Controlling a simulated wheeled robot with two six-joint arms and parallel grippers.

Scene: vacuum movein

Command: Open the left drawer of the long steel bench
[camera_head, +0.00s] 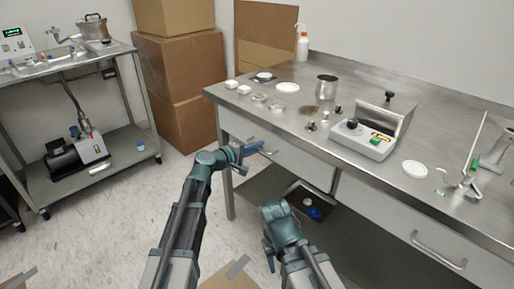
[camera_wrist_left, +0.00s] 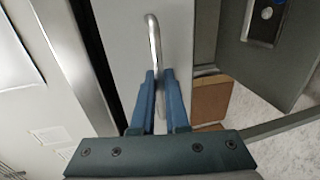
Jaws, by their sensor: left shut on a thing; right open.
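The long steel bench (camera_head: 330,85) runs along the wall at the right. Its left drawer (camera_head: 290,158) has a pale front, which also fills the middle of the left wrist view (camera_wrist_left: 125,45). My left gripper (camera_head: 254,148) is at this drawer front, shut on the drawer's bar handle (camera_wrist_left: 153,40). In the left wrist view its blue fingers (camera_wrist_left: 160,90) close around the handle's near end. Whether the drawer stands out from the bench is hard to tell. My right gripper (camera_head: 270,258) is low in front of the bench, open, its fingers partly hidden, touching nothing visible.
The bench's right drawer has a bar handle (camera_head: 438,250). A steel cup (camera_head: 326,87), white dishes and a grey device (camera_head: 372,135) stand on top. Cardboard boxes (camera_head: 180,65) are stacked behind. A cart (camera_head: 95,150) with a pump stands left. Floor between is free.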

